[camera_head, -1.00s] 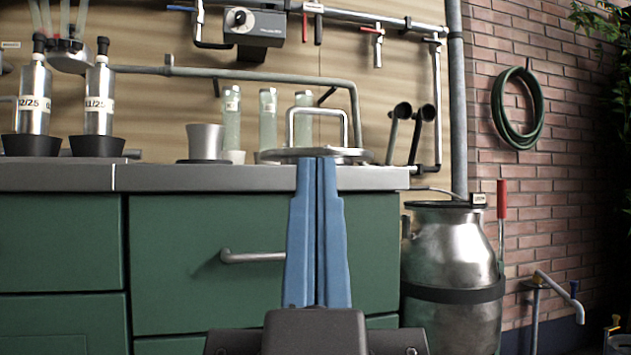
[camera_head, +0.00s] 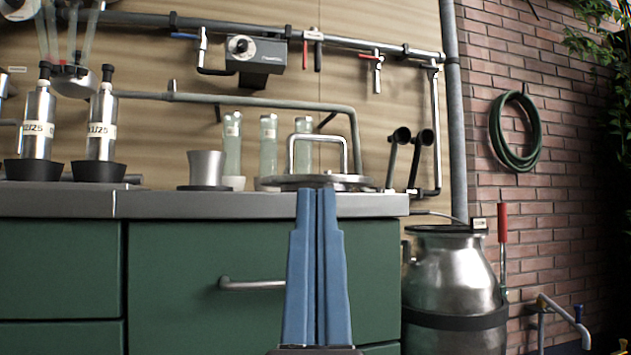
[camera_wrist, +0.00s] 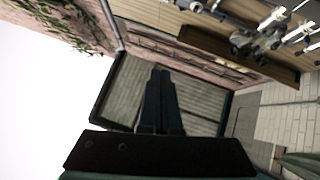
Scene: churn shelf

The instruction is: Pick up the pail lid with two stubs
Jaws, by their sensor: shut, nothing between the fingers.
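A round, flat metal lid (camera_head: 352,183) lies on the grey counter near its right end in the head view. A tall, bright U-shaped metal handle (camera_head: 345,142) rises over it. I cannot make out two stubs on the lid for sure. My gripper (camera_head: 317,190) has two long blue fingers pressed together, pointing up in the picture. Its tips overlap the lid's front edge, and I cannot tell the gap in depth. In the wrist view the shut fingers (camera_wrist: 160,74) look dark and hold nothing. The lid is not recognisable there.
A metal cup (camera_head: 207,168) and several pale bottles (camera_head: 268,145) stand left of and behind the lid. Two dark-capped angled pipes (camera_head: 425,150) stand to its right. Green drawers (camera_head: 200,320) lie below the counter (camera_head: 240,205). A metal churn (camera_head: 455,275) stands right of it.

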